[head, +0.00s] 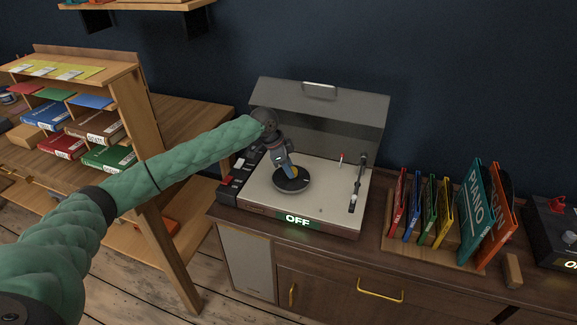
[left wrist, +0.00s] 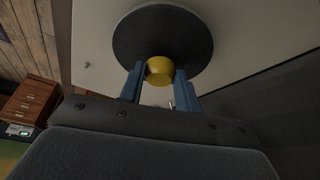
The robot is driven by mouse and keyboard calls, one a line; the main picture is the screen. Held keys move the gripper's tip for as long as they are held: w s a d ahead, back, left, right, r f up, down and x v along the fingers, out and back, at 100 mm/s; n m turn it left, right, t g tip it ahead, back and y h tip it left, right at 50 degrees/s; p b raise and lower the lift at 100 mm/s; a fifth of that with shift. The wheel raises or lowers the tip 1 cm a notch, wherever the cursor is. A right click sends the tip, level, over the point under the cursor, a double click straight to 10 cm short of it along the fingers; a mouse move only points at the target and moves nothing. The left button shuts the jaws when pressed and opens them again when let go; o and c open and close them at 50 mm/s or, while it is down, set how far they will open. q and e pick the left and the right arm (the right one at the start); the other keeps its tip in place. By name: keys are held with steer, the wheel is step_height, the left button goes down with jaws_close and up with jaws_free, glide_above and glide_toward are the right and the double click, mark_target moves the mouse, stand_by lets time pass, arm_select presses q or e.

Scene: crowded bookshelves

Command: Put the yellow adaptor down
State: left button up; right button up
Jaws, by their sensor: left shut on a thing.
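The yellow adaptor (left wrist: 159,71) is a short yellow cylinder between the blue fingers of my left gripper (left wrist: 160,82) in the left wrist view. My left gripper (head: 289,172) is shut on it and points down over the black round platter (head: 291,185) of the record player (head: 325,205). The platter also shows behind the adaptor in the left wrist view (left wrist: 200,40). My right gripper is not in view.
The record player's smoky lid (head: 325,108) stands open behind my gripper. Its tonearm (head: 357,185) is at the right of the deck, and a green sign (head: 298,220) reads OFF. A rack of upright records (head: 430,210) stands to the right. A bookshelf (head: 90,120) is at the left.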

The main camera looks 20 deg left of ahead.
arm_select(q)
steer(key=o, duration=1)
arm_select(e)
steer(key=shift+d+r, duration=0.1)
arm_select(q)
steer(key=shift+r, duration=0.25)
steer(key=shift+b+v, duration=0.8)
steer(key=shift+v, duration=2.95)
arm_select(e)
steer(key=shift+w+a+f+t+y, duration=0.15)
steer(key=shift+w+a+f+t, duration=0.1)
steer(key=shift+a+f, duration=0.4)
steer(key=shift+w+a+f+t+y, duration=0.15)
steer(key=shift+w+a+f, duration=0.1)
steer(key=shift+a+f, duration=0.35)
arm_select(q)
steer(key=shift+f, duration=0.1)
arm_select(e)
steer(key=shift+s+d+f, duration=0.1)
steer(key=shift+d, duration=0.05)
